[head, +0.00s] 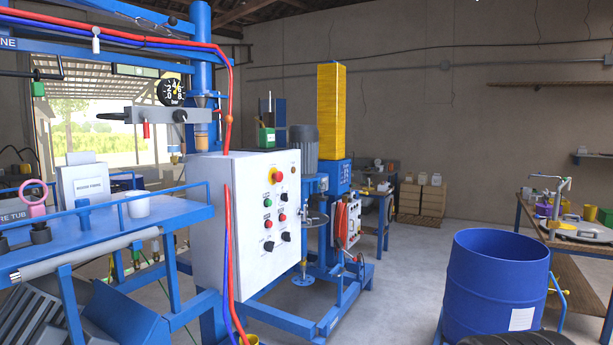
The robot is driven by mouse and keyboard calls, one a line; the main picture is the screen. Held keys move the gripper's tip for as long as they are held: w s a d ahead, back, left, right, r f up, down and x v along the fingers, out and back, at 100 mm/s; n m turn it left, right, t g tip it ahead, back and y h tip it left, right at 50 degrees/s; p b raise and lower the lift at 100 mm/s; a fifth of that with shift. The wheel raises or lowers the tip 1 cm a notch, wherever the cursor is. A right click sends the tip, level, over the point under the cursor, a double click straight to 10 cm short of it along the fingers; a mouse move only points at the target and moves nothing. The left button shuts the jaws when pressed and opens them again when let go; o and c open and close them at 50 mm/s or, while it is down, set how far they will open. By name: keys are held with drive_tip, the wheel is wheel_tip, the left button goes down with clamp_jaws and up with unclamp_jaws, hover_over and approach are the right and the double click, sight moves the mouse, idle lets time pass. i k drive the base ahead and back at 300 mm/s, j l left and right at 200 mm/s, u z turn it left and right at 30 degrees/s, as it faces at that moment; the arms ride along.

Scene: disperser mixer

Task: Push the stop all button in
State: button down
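A white control cabinet (210,215) stands left of centre, with its panel facing right and seen at an angle. Near the top of that panel is a red mushroom button on a yellow base (277,174), which looks like the stop all button. Its label is too small to read, and I cannot tell whether it is in or out. Below it are green and red push buttons and black knobs (286,236). My gripper is not in view.
Red and blue hoses (228,240) hang down the cabinet's front edge. A blue bench (110,228) is on the left. The blue mixer frame (335,200) stands behind the cabinet. A blue drum (495,285) stands at the right front. Bare floor (400,275) lies between drum and mixer.

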sight(278, 176)
drive_tip(key=i+l+z, duration=0.1)
drive_tip(key=i+l, duration=0.15)
drive_tip(key=i, duration=0.2)
drive_tip(key=i+l, duration=0.15)
drive_tip(key=i, duration=0.35)
drive_tip(key=i+l+z, duration=0.15)
drive_tip(key=i, duration=0.3)
